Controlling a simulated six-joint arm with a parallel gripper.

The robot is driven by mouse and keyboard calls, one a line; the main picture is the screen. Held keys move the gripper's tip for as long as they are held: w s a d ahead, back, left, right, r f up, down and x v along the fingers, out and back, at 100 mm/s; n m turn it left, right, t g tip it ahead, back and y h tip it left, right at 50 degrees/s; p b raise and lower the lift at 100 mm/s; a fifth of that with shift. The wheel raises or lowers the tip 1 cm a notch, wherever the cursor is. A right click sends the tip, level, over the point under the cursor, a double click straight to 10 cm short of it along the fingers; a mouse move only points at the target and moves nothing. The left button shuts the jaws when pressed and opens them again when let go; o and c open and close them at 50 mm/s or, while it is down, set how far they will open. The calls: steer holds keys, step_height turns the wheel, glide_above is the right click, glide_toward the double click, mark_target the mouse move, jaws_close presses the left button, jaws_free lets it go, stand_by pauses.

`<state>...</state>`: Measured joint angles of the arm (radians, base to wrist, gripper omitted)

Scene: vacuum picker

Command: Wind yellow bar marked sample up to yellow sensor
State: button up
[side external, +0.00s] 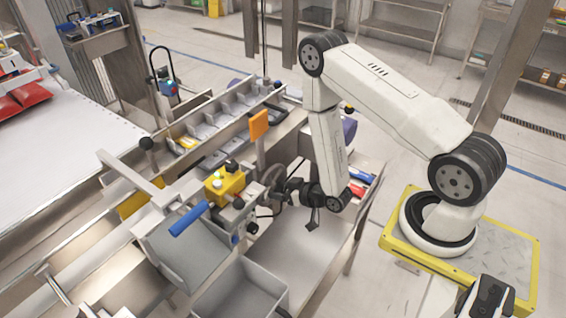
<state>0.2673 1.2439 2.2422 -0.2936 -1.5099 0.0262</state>
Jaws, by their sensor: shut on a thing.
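My gripper (283,190) is at the end of my white arm, just right of the machine's middle. It is shut at a grey, round wheel-like part (271,176); the exact grip is too small to see. A yellow block (228,181) with small knobs on top sits left of my gripper. A yellow bar-like piece (133,203) lies farther left, partly hidden by metal parts. An orange-yellow plate (258,125) stands upright on a post behind the wheel. I cannot read a sample mark, nor tell which yellow part is the sensor.
A blue handle (188,220) sticks out front-left of the yellow block. An open grey bin (240,290) stands below at the front. A row of grey trays (208,130) runs behind. Red and blue items (333,173) lie on a shelf beyond my wrist.

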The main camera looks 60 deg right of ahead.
steer(key=m+y, duration=0.1)
steer(key=m, duration=0.1)
steer(key=shift+m+y, duration=0.3)
steer(key=shift+m+t+y, duration=0.3)
steer(key=shift+m+y, duration=0.5)
steer(key=shift+m, duration=0.4)
steer(key=o, duration=1.3)
steer(key=shift+s, duration=0.15)
steer(key=shift+v, duration=3.75)
